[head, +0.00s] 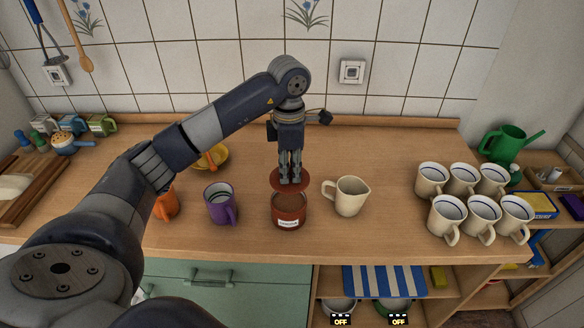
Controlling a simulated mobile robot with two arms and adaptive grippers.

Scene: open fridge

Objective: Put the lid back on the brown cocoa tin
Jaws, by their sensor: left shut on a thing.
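The brown cocoa tin (288,211) stands upright on the wooden counter, with a pale label on its front. Its brown round lid (277,182) is held just above and behind the tin's open top. My left gripper (290,181) points straight down and is shut on the lid. The gripper hides part of the lid. My right gripper is not in view.
A purple mug (219,204) stands left of the tin, and a cream jug (350,197) stands close on its right. An orange mug (167,205) and a yellow cup (213,158) are near my left arm. Several cream mugs (447,216) stand at the right. The counter behind the jug is clear.

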